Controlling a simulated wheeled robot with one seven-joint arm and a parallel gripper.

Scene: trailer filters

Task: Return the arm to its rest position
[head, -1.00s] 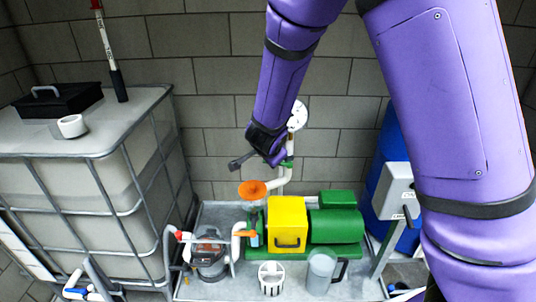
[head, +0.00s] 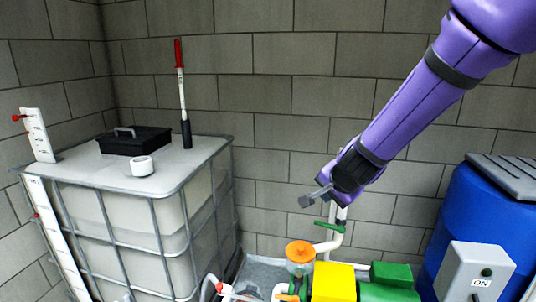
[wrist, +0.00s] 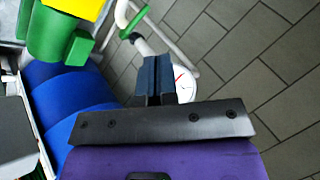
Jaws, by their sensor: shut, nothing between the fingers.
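My gripper (head: 312,199) is at the end of my purple arm, in the middle right of the head view. It points down and to the left, in front of the block wall and above the pipe with the green handle (head: 329,226). In the wrist view the two dark fingers (wrist: 157,62) are together with nothing between them. A white round gauge (wrist: 184,84) shows partly behind them.
A caged white tank (head: 135,210) stands at left, with a black toolbox (head: 134,143) and white ring (head: 142,167) on top. A yellow box (head: 333,283), an orange-topped clear vessel (head: 300,254), a blue drum (head: 490,225) and a grey ON box (head: 478,274) stand below and right.

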